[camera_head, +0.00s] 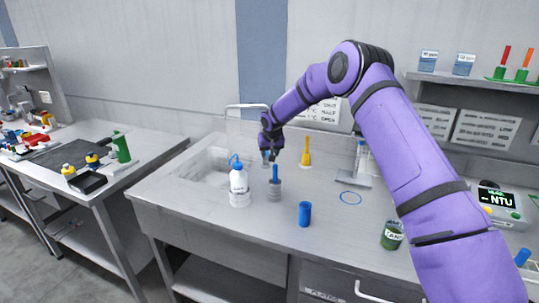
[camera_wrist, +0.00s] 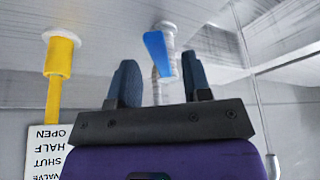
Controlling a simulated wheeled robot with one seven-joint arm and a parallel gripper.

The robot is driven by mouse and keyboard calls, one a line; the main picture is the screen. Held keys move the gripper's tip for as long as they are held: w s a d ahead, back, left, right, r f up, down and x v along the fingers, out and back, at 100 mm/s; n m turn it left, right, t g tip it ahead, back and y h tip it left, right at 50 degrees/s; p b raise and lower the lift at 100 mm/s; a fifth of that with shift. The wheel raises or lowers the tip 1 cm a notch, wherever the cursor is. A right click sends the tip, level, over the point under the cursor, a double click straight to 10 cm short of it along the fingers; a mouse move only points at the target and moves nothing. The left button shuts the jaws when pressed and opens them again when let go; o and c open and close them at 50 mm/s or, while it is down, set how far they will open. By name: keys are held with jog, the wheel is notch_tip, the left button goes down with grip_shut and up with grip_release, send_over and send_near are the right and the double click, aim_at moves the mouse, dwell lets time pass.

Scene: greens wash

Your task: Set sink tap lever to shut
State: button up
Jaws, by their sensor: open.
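A blue lever (camera_head: 275,173) stands upright on a grey post on the counter, just below my gripper in the head view. It also shows as a slanted blue paddle (camera_wrist: 158,55) in the wrist view. I cannot tell for certain which position it is set to. My gripper (camera_head: 271,153) points down, open and empty; in the wrist view its two fingers (camera_wrist: 160,85) stand apart with the blue lever beyond the gap. No contact is clear. The sink (camera_head: 205,165) lies to the left, with a pale arched spout (camera_head: 246,106) behind it.
A yellow handle (camera_head: 306,152) stands close right of my gripper. A white wash bottle (camera_head: 239,187) is at the left, and a blue cylinder (camera_head: 305,213) is in front. A sign (camera_wrist: 48,150) reads OPEN, HALF, SHUT, VALVE, upside down. The front counter is partly clear.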

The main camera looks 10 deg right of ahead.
jog(key=shift+w+f, duration=0.25)
jog(key=shift+f, duration=0.3)
grip_shut()
jog(key=shift+a, duration=0.15)
jog(key=shift+w+a+m+g+h, duration=0.15)
jog(key=shift+w+a+m+h, duration=0.2)
jog(key=shift+a+m, duration=0.6)
jog(key=shift+w+a+m+g+h, duration=0.2)
jog(key=shift+a+m+h, duration=0.25)
jog(key=shift+m, duration=0.85)
jog(key=shift+w+a+m+g+h, duration=0.2)
jog(key=shift+a+m+h, duration=0.35)
jog(key=shift+m, duration=0.6)
jog(key=shift+a, duration=0.15)
